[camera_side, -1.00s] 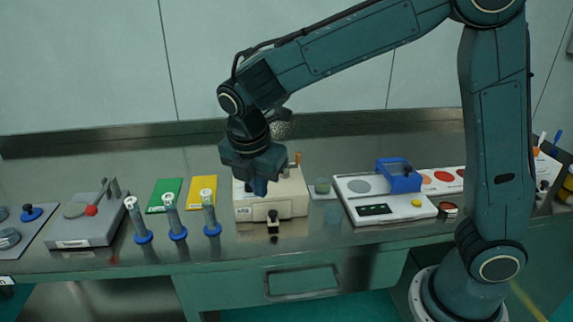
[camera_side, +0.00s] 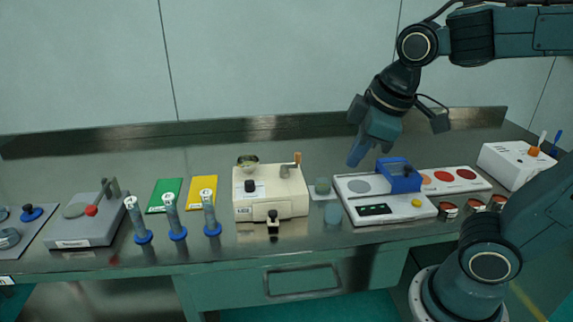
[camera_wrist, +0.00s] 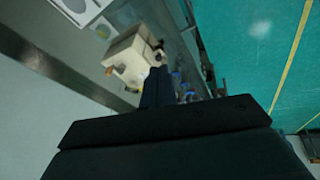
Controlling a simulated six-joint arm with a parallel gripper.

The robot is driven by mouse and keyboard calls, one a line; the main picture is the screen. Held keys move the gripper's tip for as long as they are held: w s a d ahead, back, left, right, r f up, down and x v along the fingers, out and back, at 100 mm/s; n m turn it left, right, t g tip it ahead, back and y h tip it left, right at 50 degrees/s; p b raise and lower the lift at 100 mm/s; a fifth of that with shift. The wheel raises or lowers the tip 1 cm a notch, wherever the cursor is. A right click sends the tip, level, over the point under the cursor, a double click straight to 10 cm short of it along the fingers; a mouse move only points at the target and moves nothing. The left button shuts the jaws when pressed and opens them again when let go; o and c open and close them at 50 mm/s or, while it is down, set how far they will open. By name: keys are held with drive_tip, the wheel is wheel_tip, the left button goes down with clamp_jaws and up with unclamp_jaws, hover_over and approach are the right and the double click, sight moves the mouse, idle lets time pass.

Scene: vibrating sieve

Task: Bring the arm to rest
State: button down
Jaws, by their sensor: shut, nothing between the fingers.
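My gripper (camera_side: 355,160) is in the air above the back edge of the white device with a blue block, touching nothing that I can see. Its fingers are together and empty, pointing down and slightly left. In the wrist view the shut fingers (camera_wrist: 157,85) show as a dark shape over the bench. The cream sieve machine (camera_side: 270,195) stands on the bench left of my gripper, with a small bowl (camera_side: 247,162) and an orange-handled crank on top. It also shows in the wrist view (camera_wrist: 128,60).
The white device (camera_side: 385,212) carries a blue block (camera_side: 398,178). Three upright tubes with blue bases (camera_side: 172,215), green (camera_side: 165,195) and yellow (camera_side: 201,190) pads and a grey device (camera_side: 88,222) stand left. A white box (camera_side: 515,165) is at right. The back of the bench (camera_side: 90,160) is clear.

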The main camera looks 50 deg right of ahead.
drive_tip(key=s+m+t, duration=0.1)
drive_tip(key=s+m, duration=0.4)
drive_tip(key=s, duration=0.1)
drive_tip(key=shift+d+f+m, duration=0.25)
drive_tip(key=shift+f+m, duration=0.05)
drive_tip(key=shift+f, duration=0.1)
idle(0.7)
